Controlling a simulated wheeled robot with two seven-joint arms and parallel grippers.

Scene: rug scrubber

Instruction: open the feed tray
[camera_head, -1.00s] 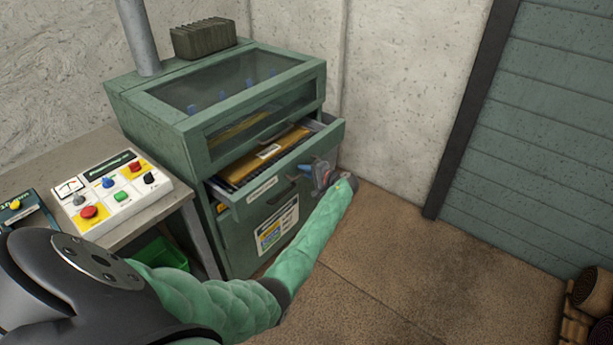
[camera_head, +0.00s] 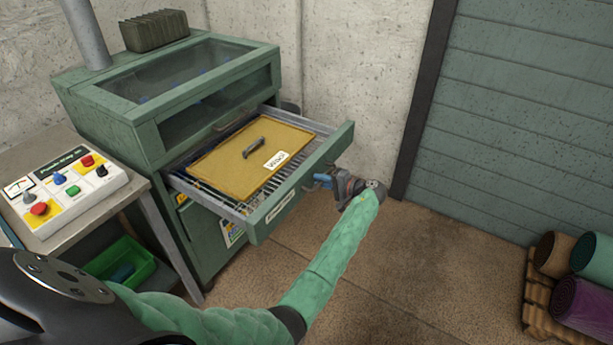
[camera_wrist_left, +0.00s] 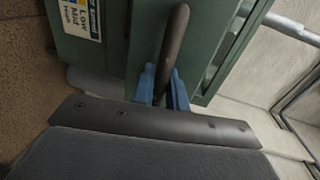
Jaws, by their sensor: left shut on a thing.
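The feed tray (camera_head: 262,212) is a green-fronted drawer pulled well out of the green machine (camera_head: 150,130). A yellow-brown panel (camera_head: 240,160) with a dark handle and a white label lies in it on a metal grid. My left gripper (camera_head: 322,181) is at the right part of the tray's front. In the left wrist view its blue fingers (camera_wrist_left: 160,88) are shut on the dark bar handle (camera_wrist_left: 174,40) of the tray. In the head view the handle is mostly hidden by the gripper. My right gripper is not in view.
A control box (camera_head: 68,188) with coloured buttons stands on a table at the left. A green bin (camera_head: 120,262) sits below it. Rolled rugs (camera_head: 580,300) lie on a wooden rack at the lower right. The brown floor (camera_head: 420,270) between is clear.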

